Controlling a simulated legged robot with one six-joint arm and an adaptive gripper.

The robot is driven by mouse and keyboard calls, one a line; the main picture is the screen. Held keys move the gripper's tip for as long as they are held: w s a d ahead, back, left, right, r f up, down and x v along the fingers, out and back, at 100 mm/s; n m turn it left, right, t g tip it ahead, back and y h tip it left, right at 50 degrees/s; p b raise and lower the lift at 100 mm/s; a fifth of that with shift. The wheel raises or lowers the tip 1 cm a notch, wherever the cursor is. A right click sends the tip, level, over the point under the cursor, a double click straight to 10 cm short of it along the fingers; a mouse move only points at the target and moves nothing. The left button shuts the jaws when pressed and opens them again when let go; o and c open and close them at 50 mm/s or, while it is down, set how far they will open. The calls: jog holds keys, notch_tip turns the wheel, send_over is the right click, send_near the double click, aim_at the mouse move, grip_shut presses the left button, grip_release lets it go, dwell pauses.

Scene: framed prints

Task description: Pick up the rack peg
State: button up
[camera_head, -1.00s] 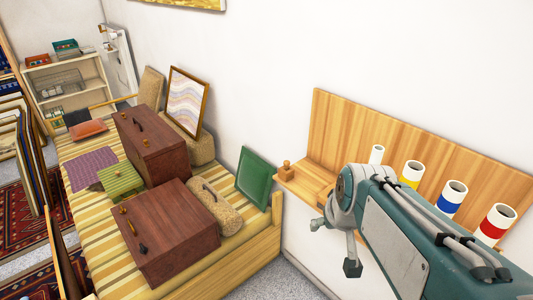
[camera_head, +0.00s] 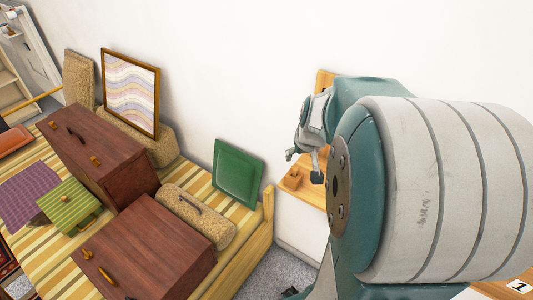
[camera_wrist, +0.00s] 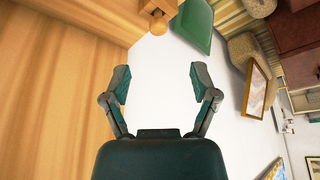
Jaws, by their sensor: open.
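A small wooden peg with a round knob (camera_head: 293,178) stands near the left end of a wooden wall rack (camera_head: 313,195). In the wrist view the knob (camera_wrist: 158,23) shows at the top, beyond the fingertips, beside a wooden block. My gripper (camera_wrist: 157,82) is open and empty, its two fingers spread with only white wall between them. In the head view my gripper (camera_head: 304,167) hangs just above and right of the peg, apart from it. My arm hides most of the rack.
A daybed with a striped cover holds brown cases (camera_head: 100,150), a green striped case (camera_head: 70,205), a tan bolster (camera_head: 198,217), a green panel (camera_head: 237,172) and a framed print (camera_head: 131,90). The white wall is close behind the rack. A numbered card (camera_head: 518,286) lies at lower right.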

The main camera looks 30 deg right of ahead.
aim_at(295, 168)
jog(key=x, duration=1.1)
jog(key=shift+d+f, duration=0.1)
jog(key=shift+f, duration=0.1)
jog(key=shift+c, duration=0.4)
jog(key=c, duration=0.9)
